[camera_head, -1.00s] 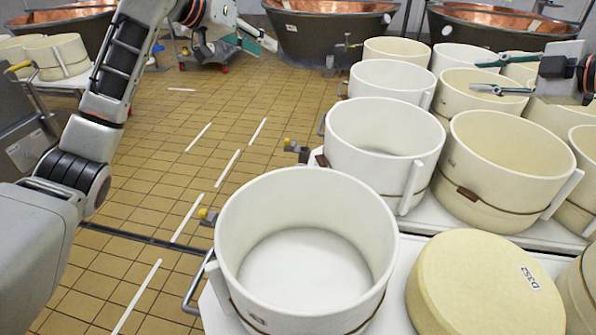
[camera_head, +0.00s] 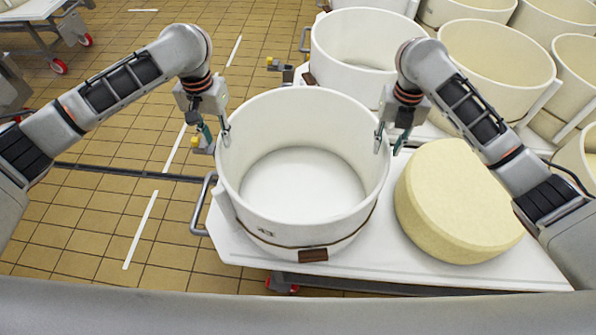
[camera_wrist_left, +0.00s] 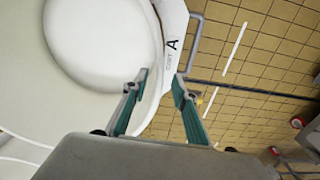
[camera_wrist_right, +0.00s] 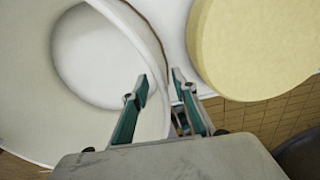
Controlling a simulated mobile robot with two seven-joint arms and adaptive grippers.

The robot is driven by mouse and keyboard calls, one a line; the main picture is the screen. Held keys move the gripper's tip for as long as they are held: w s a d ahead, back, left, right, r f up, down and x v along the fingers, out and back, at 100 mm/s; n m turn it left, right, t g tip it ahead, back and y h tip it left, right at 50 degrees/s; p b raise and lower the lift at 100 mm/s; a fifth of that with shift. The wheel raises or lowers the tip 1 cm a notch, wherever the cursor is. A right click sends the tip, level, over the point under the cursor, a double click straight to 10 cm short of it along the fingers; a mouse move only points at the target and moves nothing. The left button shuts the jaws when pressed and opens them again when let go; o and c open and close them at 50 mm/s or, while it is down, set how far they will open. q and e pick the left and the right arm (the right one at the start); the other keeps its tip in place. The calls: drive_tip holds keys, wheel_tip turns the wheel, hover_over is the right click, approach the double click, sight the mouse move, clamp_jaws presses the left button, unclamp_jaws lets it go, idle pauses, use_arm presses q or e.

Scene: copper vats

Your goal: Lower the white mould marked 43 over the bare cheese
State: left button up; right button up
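The white mould marked 43 (camera_head: 275,226) stands upright on a white cart top, with its inside open to view. The bare cheese (camera_head: 455,205), a pale yellow wheel, lies right of it on the same top, apart from it. My left gripper (camera_head: 216,138) is at the mould's left rim, one finger inside the wall and one outside. My right gripper (camera_head: 389,141) is at the right rim in the same way, between mould and cheese. The wrist views show both pairs of fingers (camera_wrist_left: 158,82) (camera_wrist_right: 159,80) spread around the wall.
The cart top (camera_head: 440,275) has a metal handle (camera_head: 203,205) at its left end. It reads "CART A" in the left wrist view (camera_wrist_left: 172,30). More moulds (camera_head: 365,45) (camera_head: 490,60) stand close behind. The tiled floor on the left (camera_head: 105,220) is clear.

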sight(223, 154)
use_arm(q)
drive_tip(key=shift+f, duration=0.15)
use_arm(e)
drive_tip(key=shift+f, duration=0.1)
